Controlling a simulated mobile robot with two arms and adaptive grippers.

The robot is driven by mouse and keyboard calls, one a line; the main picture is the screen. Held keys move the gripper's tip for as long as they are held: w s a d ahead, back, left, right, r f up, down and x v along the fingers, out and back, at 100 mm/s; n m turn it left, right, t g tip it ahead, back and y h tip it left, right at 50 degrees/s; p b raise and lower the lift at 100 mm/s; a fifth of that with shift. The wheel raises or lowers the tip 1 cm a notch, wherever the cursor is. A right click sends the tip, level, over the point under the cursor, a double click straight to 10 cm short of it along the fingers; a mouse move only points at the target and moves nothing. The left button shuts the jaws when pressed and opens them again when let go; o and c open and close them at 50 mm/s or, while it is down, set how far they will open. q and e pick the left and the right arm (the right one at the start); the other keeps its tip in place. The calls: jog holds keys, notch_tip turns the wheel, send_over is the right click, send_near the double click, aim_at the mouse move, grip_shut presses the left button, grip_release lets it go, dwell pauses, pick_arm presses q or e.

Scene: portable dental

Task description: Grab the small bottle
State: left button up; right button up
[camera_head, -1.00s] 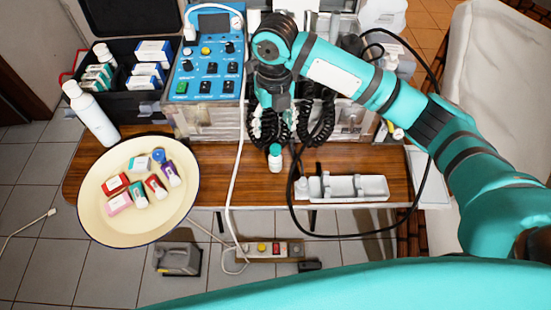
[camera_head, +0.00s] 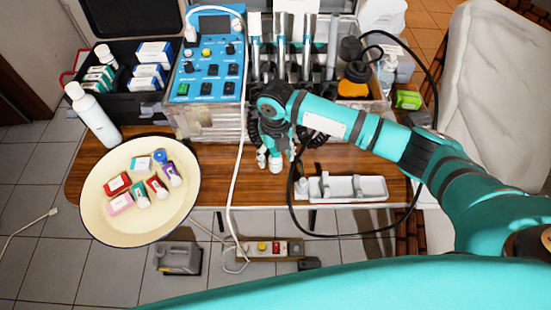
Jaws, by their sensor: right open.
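The small white bottle (camera_head: 275,165) stands upright on the wooden table in front of the dental unit. Its upper part, where a teal cap showed earlier, is now largely hidden by my right gripper. My right gripper (camera_head: 275,157) points down at the bottle, open, with its fingertips around or just beside it. I cannot tell whether the fingers touch it. My left gripper is out of view.
A white tray (camera_head: 372,188) lies right of the bottle. A cream round dish (camera_head: 100,222) with several small boxes and bottles is at left. A tall white bottle (camera_head: 97,120) stands behind it. A black cable loops around the tray.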

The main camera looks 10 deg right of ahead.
aim_at(275, 162)
notch_tip(275, 162, down, 3)
jog(key=shift+f, duration=0.15)
jog(key=shift+c, duration=0.3)
jog(key=c, duration=1.2)
